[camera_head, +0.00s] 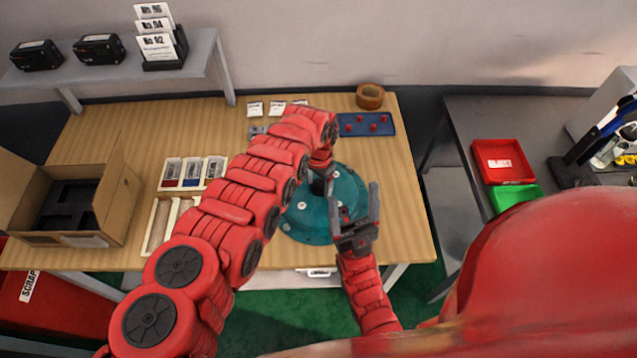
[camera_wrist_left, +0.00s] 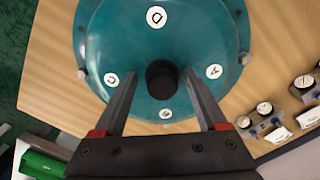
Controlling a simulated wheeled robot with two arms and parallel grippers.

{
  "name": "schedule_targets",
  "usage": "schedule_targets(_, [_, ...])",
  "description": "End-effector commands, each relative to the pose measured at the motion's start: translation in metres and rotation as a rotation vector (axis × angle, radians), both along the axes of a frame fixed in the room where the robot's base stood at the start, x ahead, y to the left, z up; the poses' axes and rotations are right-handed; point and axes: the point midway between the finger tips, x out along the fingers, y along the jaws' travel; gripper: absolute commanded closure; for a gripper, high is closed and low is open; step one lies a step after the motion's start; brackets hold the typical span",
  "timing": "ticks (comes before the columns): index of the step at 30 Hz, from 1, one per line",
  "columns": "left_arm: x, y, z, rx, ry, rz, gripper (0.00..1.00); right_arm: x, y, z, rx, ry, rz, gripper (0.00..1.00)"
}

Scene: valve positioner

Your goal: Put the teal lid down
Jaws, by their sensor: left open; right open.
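The teal lid (camera_head: 308,224) is a round dome with white lettered discs, low over the front middle of the wooden table. It also fills the upper part of the left wrist view (camera_wrist_left: 120,45). I cannot tell what lies under it. A dark round knob (camera_wrist_left: 161,79) rises from its middle. My left gripper (camera_wrist_left: 160,73) is open, with one finger on each side of the knob and gaps showing. In the head view the left gripper (camera_head: 321,172) is partly hidden by its arm. My right gripper (camera_head: 353,188) is open and empty in front of the lid's right part.
A blue tray (camera_head: 350,126) with red pieces and a tape roll (camera_head: 369,96) are at the back right. An open cardboard box (camera_head: 121,200) and divided bins (camera_head: 193,172) are at left. Small gauges (camera_wrist_left: 264,108) stand near the lid. Red (camera_head: 502,161) and green bins are on the right bench.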

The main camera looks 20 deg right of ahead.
Motion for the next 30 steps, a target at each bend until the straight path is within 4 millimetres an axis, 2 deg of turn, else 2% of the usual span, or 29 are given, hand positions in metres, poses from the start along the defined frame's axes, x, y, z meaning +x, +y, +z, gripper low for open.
schedule_targets(5, [0.0,0.0,0.002,-0.001,0.0,0.0,0.26,0.0,0.0,0.0,0.0,0.0,0.0,0.26])
schedule_targets(10, [0.0,0.0,0.013,-0.001,0.002,-0.001,0.26,0.0,0.0,-0.002,0.0,0.0,0.0,0.26])
schedule_targets(13, [0.0,0.002,0.025,0.003,0.001,-0.001,0.26,0.0,0.0,-0.003,0.0,0.0,0.0,0.26])
schedule_targets(25, [0.0,0.001,0.083,0.002,-0.001,0.0,0.26,0.0,0.0,-0.031,0.0,0.0,0.0,0.26])
schedule_targets(30, [0.001,0.0,0.108,-0.002,-0.003,0.001,0.26,0.0,0.0,-0.033,0.0,0.0,0.0,0.26])
